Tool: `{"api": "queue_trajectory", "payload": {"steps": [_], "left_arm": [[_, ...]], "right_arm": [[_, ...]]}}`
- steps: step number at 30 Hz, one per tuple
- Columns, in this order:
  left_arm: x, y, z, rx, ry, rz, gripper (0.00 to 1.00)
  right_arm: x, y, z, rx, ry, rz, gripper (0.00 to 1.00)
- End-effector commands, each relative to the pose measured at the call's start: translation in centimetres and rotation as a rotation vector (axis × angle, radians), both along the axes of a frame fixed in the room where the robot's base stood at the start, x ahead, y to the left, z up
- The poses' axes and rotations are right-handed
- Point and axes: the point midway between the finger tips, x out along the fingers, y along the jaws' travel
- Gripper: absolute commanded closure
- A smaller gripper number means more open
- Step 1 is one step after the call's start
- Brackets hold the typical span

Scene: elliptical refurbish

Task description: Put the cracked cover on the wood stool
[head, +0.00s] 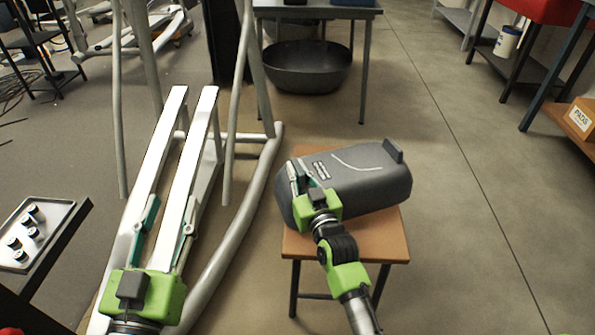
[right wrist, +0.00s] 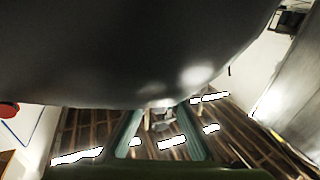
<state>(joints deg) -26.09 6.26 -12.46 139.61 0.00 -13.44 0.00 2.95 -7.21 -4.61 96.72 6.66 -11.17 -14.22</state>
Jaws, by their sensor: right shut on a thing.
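The cracked cover (head: 365,182) is a dark grey rounded shell with a pale curved line and small lettering on its face. It lies over the back part of the wood stool (head: 378,240), overhanging on both sides; whether it rests on the seat or hovers just above cannot be told. My right gripper (head: 308,172) is shut on the cover's left part. In the right wrist view the cover (right wrist: 130,50) fills the top, with the green fingers (right wrist: 160,130) below it. My left gripper (head: 170,215) is open and empty, over the white rails of a machine frame.
The elliptical frame (head: 240,225) with its pale tubes stands left of the stool. A tray (head: 38,232) with small dark parts is at the far left. A dark basin (head: 305,72) sits under a table at the back. The floor right of the stool is clear.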

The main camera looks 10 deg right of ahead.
Motion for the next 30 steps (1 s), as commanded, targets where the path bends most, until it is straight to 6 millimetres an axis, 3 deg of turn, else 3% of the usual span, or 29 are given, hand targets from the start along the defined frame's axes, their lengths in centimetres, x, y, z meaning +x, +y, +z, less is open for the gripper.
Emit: {"api": "queue_trajectory", "payload": {"steps": [7, 9, 10, 23, 30], "left_arm": [[0.0, 0.0, 0.1, 0.0, -0.002, 0.0, 0.6], [0.0, 0.0, 0.1, -0.001, -0.004, 0.0, 0.6], [0.0, 0.0, 0.1, -0.001, -0.003, 0.0, 0.6], [0.0, 0.0, -0.1, 0.002, 0.011, 0.001, 0.6], [0.0, 0.6, -4.2, 0.052, 0.199, 0.012, 0.6]], "right_arm": [[0.1, 0.0, 0.2, -0.004, -0.008, -0.001, 1.0], [0.0, 0.0, -0.1, 0.0, 0.0, 0.0, 0.74], [0.0, 0.0, -0.1, 0.0, 0.0, 0.0, 0.72], [-0.3, 0.0, 0.0, 0.0, 0.001, 0.0, 0.72], [-3.0, -0.3, 0.2, 0.0, 0.001, 0.0, 0.72]]}}
